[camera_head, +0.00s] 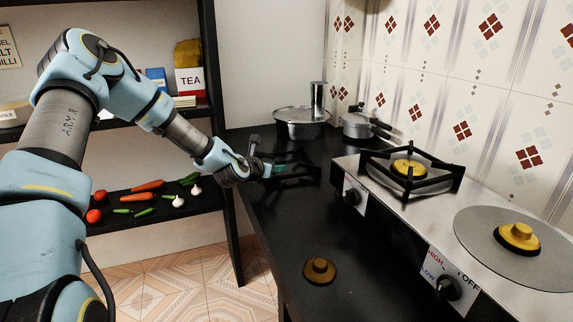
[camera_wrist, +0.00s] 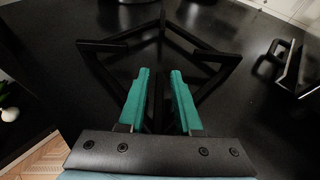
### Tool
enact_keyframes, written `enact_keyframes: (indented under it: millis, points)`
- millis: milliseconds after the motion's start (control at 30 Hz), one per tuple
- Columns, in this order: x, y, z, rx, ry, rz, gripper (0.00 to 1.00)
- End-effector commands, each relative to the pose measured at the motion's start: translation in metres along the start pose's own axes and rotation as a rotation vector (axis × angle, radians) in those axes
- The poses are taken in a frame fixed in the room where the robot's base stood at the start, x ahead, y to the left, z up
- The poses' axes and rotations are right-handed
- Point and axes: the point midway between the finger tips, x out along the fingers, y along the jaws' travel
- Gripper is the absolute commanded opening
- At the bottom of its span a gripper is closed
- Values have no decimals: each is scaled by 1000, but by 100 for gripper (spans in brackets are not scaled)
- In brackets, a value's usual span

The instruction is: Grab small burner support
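A black metal burner support (camera_head: 302,172) lies on the dark counter left of the stove. In the wrist view its angled bars (camera_wrist: 100,45) spread ahead of and around the fingers. My gripper (camera_head: 275,170) is low over the near left side of this support. In the wrist view its two teal fingers (camera_wrist: 160,85) are apart, with a gap between them. Dark bars show in and below that gap, but I cannot tell whether a finger touches them. A second black support (camera_head: 410,172) sits around the brass burner on the stove's far plate.
The stove's near burner (camera_head: 517,238) has no support on it. A loose brass burner cap (camera_head: 319,270) lies on the front counter. A pan (camera_head: 302,122) and a pressure cooker (camera_head: 362,125) stand behind. Shelves with vegetables (camera_head: 150,198) are at left. The middle counter is clear.

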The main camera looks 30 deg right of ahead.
Motion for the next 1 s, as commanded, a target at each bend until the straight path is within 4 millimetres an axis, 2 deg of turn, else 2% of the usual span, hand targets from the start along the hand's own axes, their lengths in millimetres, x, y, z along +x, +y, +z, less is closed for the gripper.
enact_keyframes:
  millis: [33, 267, 1000]
  points:
    - [0, 0, 0, 0, 0, 0, 26]
    - [0, 0, 0, 0, 0, 0, 0]
    - [0, 0, 0, 0, 0, 0, 0]
